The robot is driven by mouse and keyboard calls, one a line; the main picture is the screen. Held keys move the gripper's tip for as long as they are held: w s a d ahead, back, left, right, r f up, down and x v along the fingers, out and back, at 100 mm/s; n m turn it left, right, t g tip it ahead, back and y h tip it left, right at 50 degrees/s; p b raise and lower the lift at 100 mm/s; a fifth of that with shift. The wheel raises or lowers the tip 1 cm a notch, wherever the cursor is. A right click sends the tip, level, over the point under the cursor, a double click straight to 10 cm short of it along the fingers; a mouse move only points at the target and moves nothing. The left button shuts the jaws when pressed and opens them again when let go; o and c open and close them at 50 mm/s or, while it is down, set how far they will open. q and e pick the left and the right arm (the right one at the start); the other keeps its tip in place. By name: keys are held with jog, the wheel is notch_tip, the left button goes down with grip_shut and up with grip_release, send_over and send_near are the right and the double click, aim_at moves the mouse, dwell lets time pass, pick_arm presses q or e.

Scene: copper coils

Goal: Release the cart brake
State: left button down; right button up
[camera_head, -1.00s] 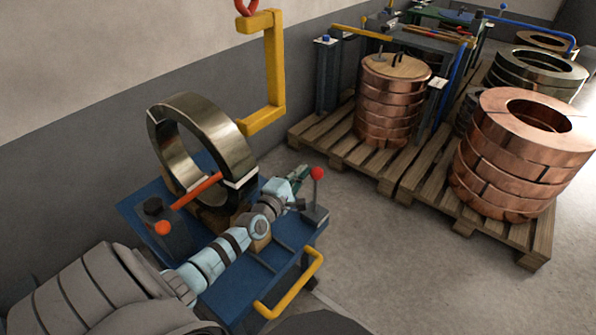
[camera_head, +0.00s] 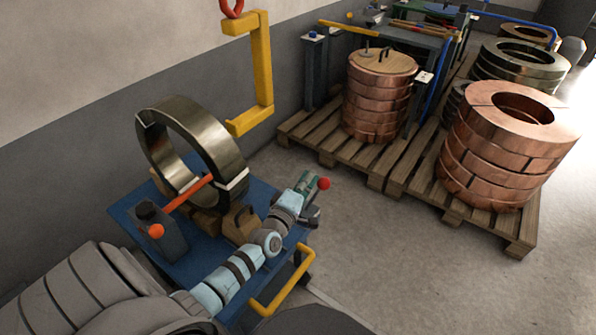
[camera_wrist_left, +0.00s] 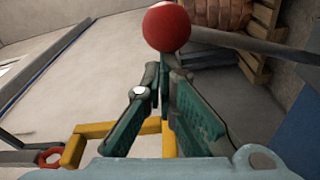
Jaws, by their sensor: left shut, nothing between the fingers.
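The blue cart (camera_head: 130,212) stands at lower left. At its far right corner a dark block (camera_head: 311,215) carries a lever with a red ball knob (camera_head: 323,183). The lever is tilted to the right in the head view. My left gripper (camera_head: 309,181), green and grey, is shut and empty right beside the knob. In the left wrist view the red ball (camera_wrist_left: 167,27) is just beyond the closed fingertips (camera_wrist_left: 164,72). I cannot tell if they touch it. My right gripper is not in view.
A dark steel ring coil (camera_head: 190,140) stands upright on the cart behind an orange-red bar (camera_head: 188,193). A yellow hook (camera_head: 261,75) hangs above. A yellow handle (camera_head: 283,283) is at the cart's near side. Copper coils (camera_head: 500,150) sit on wooden pallets (camera_head: 400,195); the floor between is clear.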

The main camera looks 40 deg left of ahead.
pick_arm(q)
jog(key=d+f+m+b, duration=0.2)
jog(key=d+f+m, duration=0.1)
jog(key=d+m, duration=0.3)
jog(key=shift+d+f+m+t, duration=0.25)
jog(key=shift+d+m+t, duration=0.05)
jog(key=shift+d, duration=0.75)
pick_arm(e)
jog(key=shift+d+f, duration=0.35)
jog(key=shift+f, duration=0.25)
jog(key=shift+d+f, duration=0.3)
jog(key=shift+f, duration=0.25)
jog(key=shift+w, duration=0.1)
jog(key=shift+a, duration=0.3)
